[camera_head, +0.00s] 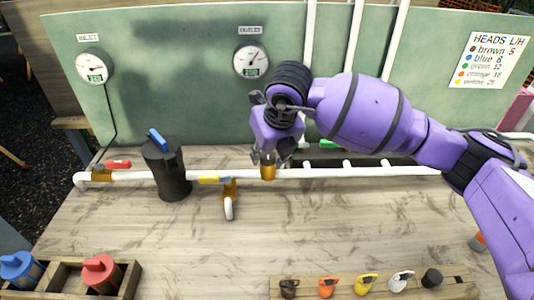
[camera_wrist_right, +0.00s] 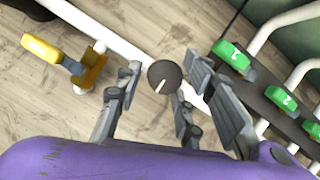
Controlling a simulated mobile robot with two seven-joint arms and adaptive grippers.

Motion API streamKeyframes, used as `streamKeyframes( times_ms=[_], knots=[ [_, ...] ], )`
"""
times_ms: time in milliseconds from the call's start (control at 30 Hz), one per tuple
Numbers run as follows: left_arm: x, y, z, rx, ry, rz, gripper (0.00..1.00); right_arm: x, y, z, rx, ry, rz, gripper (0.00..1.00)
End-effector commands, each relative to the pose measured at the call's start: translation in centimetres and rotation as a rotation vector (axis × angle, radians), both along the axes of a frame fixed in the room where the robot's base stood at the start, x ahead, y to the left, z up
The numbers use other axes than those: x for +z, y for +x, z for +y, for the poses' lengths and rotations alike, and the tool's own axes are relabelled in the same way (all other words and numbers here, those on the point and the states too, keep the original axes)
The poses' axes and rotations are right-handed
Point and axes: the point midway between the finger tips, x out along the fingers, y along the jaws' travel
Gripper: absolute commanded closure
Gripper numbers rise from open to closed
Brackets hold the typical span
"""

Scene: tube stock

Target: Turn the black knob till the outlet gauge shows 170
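The black knob (camera_wrist_right: 165,75) has a white pointer line and shows between the fingers of my right gripper in the wrist view. In the head view the gripper hides it. My right gripper (camera_head: 267,157) points down over a brass body (camera_head: 267,172) on the white pipe. Its fingers stand on either side of the knob, with small gaps seeming to show, so it looks open around it. The outlet gauge (camera_head: 250,61) is on the green panel; its needle points up and right, and its green digits are too small to read surely. My left gripper is out of view.
The inlet gauge (camera_head: 94,67) is at the panel's left. A yellow-handled valve (camera_head: 209,180) and a dark filter cylinder (camera_head: 167,170) stand left of the gripper. Green-handled valves (camera_wrist_right: 232,55) are close on the other side. A wooden rack (camera_head: 375,291) lies in front.

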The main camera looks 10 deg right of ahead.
Motion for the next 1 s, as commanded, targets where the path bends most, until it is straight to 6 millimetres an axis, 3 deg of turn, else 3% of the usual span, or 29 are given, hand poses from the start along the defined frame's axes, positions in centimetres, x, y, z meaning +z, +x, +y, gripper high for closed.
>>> streamKeyframes(
  times_ms=[33,233,1000],
  knots=[
    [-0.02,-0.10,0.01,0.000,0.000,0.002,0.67,0.01,-0.01,0.01,0.000,0.000,0.000,0.75],
    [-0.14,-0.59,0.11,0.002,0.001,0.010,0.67,0.05,-0.03,0.14,0.002,0.003,-0.001,0.99],
    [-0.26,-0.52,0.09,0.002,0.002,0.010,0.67,0.16,-0.05,0.43,0.039,0.009,-0.003,0.99]
  ],
)
